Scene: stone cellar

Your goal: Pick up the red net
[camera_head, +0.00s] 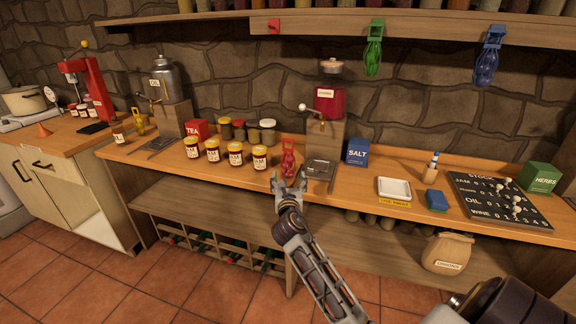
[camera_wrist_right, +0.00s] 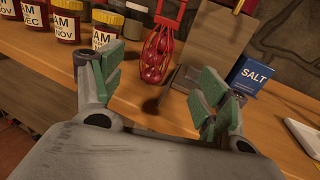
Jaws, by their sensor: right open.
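The red net (camera_head: 288,161) stands on the wooden counter, between the row of jam jars and the grinder's wooden stand. In the right wrist view the red net (camera_wrist_right: 159,49) holds several round red items and has a red handle at its top. My right gripper (camera_head: 289,183) is at the counter's front edge, just in front of the net. My left gripper is not in view.
Jam jars (camera_head: 236,154) stand close left of the net. The grinder stand (camera_head: 323,150) and a dark scale plate (camera_head: 320,169) are close right. The blue salt box (camera_head: 357,152) is farther right. A green net (camera_head: 374,55) and a blue net (camera_head: 488,62) hang from the shelf.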

